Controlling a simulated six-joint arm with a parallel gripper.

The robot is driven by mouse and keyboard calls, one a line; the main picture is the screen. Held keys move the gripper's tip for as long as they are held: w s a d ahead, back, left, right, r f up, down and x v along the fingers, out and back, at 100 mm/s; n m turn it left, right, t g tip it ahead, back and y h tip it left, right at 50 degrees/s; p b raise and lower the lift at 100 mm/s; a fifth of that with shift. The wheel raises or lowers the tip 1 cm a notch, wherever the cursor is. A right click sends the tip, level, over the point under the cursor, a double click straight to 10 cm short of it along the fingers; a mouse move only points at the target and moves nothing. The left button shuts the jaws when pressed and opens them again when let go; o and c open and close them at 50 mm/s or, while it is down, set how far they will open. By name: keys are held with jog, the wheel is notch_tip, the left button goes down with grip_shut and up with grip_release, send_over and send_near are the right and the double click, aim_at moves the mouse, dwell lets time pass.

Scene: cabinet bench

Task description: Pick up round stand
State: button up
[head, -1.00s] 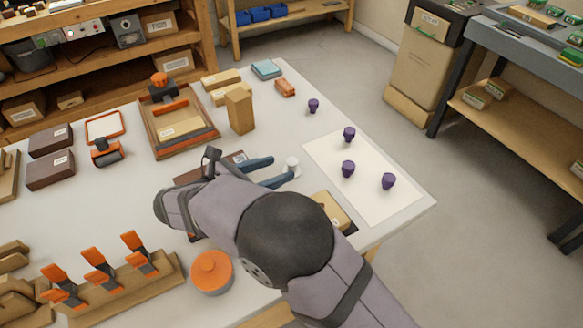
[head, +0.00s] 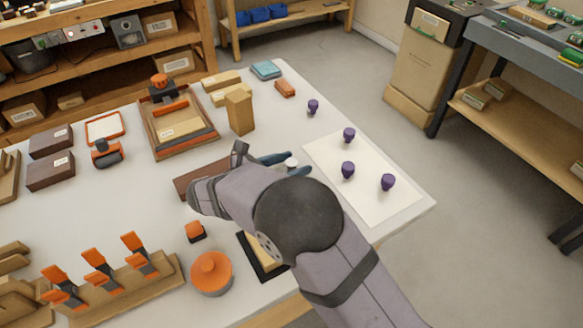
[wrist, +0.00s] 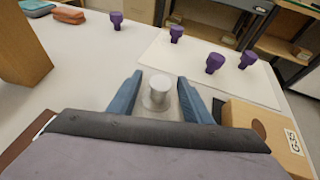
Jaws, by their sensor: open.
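The round stand appears as a small white-grey cylinder on a wider round base (wrist: 157,92) in the wrist view, upright on the table. In the head view only its pale top (head: 291,162) shows beside my fingers. My gripper (wrist: 160,95) is open, with one blue finger on each side of the stand. I cannot tell whether either finger touches it. My gripper also shows in the head view (head: 288,165), where my arm hides part of it.
Several purple knob-shaped pieces (head: 348,170) stand on and near a white sheet (head: 375,205) to the right. A wooden block (head: 239,110) stands upright behind. An orange round container (head: 211,273) sits at the front.

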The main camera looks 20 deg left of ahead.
aim_at(291, 162)
jog(key=shift+c, duration=0.7)
jog(key=c, duration=0.9)
jog(key=shift+c, duration=0.3)
notch_tip(291, 162, up, 10)
jog(key=shift+r, duration=0.1)
